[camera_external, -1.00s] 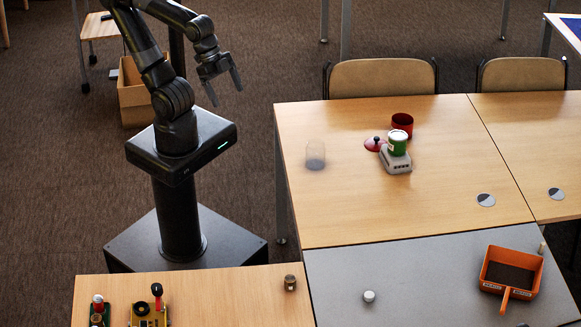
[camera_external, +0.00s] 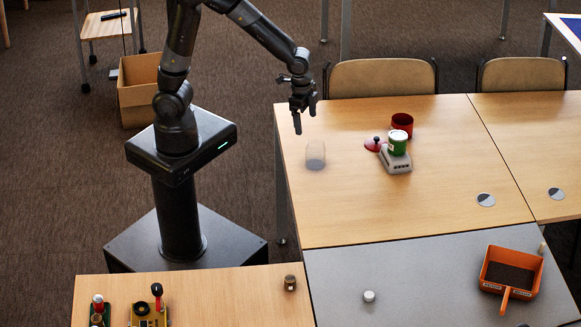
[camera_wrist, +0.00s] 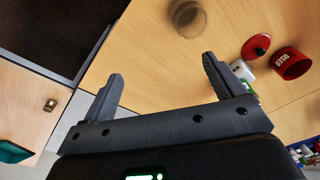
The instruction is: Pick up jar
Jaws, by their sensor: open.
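A clear, see-through jar (camera_external: 315,158) with a greyish lower part stands near the left edge of the wooden table. It also shows at the top of the wrist view (camera_wrist: 187,16). My gripper (camera_external: 305,118) is open and empty, above and slightly behind the jar in the outside view. In the wrist view, my two fingers (camera_wrist: 162,68) are spread wide, and the jar lies beyond the tips, touching neither. A small brown jar (camera_external: 290,283) with a darker top stands on the front wooden table. I cannot tell which jar is meant.
Right of the clear jar are a red canister (camera_external: 402,122), a red knobbed lid (camera_external: 374,144) and a green tin (camera_external: 397,145) on a grey scale (camera_external: 395,164). A white-lidded item (camera_external: 369,296) and an orange bin (camera_external: 512,257) occupy the grey table. The wooden table's front is mostly clear.

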